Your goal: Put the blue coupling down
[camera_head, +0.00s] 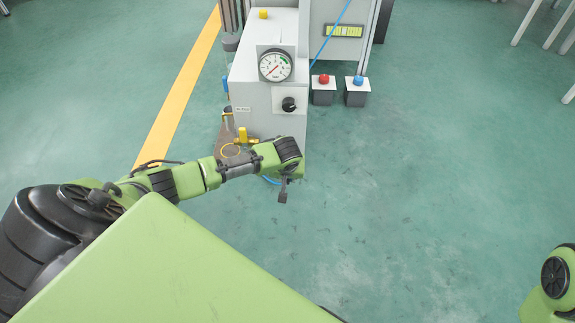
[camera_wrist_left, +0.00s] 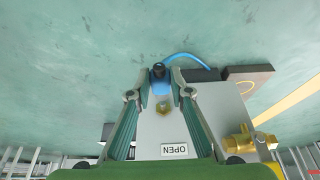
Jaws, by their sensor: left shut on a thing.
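My left gripper (camera_head: 283,190) hangs at the front right of the grey machine cabinet in the head view. In the left wrist view, the gripper (camera_wrist_left: 160,88) is shut on the blue coupling (camera_wrist_left: 161,87), which sits between its fingertips with a dark end. A blue hose (camera_wrist_left: 188,57) curves from the coupling to the right. A brass fitting (camera_wrist_left: 163,107) shows behind the coupling; I cannot tell whether they touch. The coupling itself is hidden by the arm in the head view. My right gripper is out of view.
The grey cabinet (camera_head: 250,100) carries a pressure gauge (camera_head: 275,66) and a black knob (camera_head: 289,104). A red button box (camera_head: 323,95) and a blue one (camera_head: 357,96) stand right. Floor (camera_head: 430,190) right is clear.

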